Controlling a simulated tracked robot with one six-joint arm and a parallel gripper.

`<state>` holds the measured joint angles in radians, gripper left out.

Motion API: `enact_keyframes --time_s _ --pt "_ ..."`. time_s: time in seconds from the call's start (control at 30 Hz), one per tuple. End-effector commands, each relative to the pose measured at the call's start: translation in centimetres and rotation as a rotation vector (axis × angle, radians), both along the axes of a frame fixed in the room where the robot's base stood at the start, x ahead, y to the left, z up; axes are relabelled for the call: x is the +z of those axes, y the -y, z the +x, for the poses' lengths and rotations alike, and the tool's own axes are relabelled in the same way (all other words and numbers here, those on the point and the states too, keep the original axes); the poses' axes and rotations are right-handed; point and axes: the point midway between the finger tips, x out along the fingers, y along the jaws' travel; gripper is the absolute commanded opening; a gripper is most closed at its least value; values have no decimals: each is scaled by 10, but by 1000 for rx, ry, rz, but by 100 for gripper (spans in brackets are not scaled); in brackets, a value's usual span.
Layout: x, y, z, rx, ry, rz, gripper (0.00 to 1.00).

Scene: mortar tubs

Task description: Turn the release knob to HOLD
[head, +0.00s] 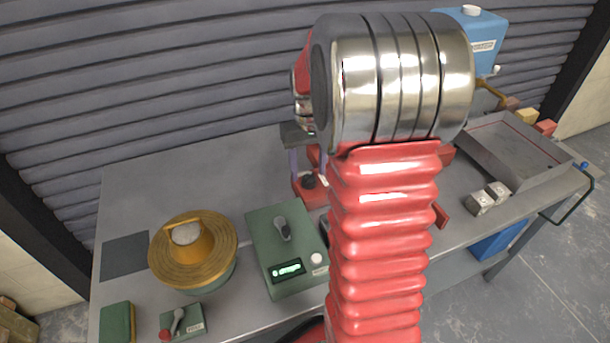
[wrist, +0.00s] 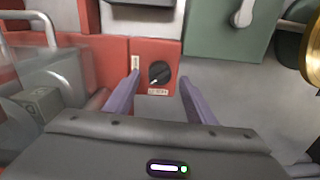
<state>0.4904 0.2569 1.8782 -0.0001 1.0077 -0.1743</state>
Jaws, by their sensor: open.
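The release knob is a black round knob (wrist: 159,73) on a red block (wrist: 143,50) in the wrist view. A light mark on the knob points to the lower left. One small label (wrist: 135,62) is left of it and another (wrist: 158,91) below it; I cannot read either surely. My gripper (wrist: 158,79) is open, its two purple fingers apart, one on each side of the knob in the picture. No contact shows. In the head view the knob (head: 308,181) sits low on the red base, under my gripper (head: 307,173), partly hidden by my arm.
Left of my arm stand a green box (head: 265,250) with a grey lever and lit display, a yellow-topped tub (head: 165,262) and a small lever box (head: 195,322). A grey tray (head: 515,165), metal blocks (head: 480,204) and a blue tank (head: 490,27) are at the right. The back-left tabletop is clear.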

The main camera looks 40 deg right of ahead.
Motion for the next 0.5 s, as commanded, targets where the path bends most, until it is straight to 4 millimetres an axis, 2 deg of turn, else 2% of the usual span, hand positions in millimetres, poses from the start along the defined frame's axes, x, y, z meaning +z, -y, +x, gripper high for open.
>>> enact_keyframes --time_s 0.2,0.5 --pt "-21 0 0 0 0 0 50" --pt "-24 0 0 -1 1 0 50"
